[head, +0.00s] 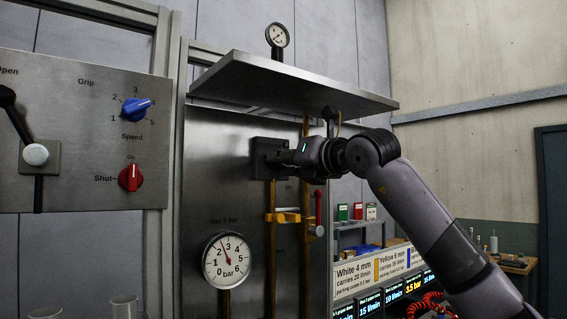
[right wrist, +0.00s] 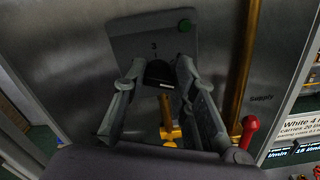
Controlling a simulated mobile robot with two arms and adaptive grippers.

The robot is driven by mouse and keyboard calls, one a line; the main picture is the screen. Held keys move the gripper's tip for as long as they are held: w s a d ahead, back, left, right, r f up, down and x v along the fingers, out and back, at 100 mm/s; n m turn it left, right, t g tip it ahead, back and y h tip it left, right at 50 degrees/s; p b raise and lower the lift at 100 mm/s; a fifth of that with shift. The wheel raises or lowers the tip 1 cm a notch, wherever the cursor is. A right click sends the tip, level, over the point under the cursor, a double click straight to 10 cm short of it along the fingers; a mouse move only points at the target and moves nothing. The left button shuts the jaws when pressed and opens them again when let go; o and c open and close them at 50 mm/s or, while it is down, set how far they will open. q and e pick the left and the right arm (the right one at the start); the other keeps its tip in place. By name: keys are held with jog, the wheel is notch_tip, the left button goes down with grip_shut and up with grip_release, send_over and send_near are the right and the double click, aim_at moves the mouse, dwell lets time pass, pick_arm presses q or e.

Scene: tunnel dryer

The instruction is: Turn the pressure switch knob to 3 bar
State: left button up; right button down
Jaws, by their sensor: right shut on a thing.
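The pressure switch is a dark grey box (head: 266,154) on the steel panel under a metal shelf. Its face (right wrist: 130,42) fills the upper middle of the right wrist view, with a small "3" above a black knob (right wrist: 159,73). A pale mark shows on the knob's lower edge. My right gripper (head: 285,153) reaches the box from the right; in the wrist view its two fingers (right wrist: 160,76) are shut on the knob, one at each side. In the head view the gripper hides the knob. A round gauge (head: 226,261) below has its needle up and slightly left, near 2 to 3.
Brass pipes with a yellow valve handle (head: 282,217) and a red handle (head: 319,207) run below the gripper. The shelf (head: 290,82) overhangs close above. A control panel (head: 75,140) stands at left.

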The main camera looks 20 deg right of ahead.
jog(key=n+p, duration=0.1)
jog(key=n, duration=0.6)
jog(key=n+p, duration=0.1)
jog(key=n, duration=0.6)
jog(key=n+p, duration=0.1)
jog(key=n, duration=0.7)
jog(key=shift+a+f, duration=0.15)
jog(key=shift+a, duration=0.1)
dwell(0.4)
jog(key=c, duration=1.3)
grip_release()
jog(key=shift+s, duration=0.1)
jog(key=v, duration=1.2)
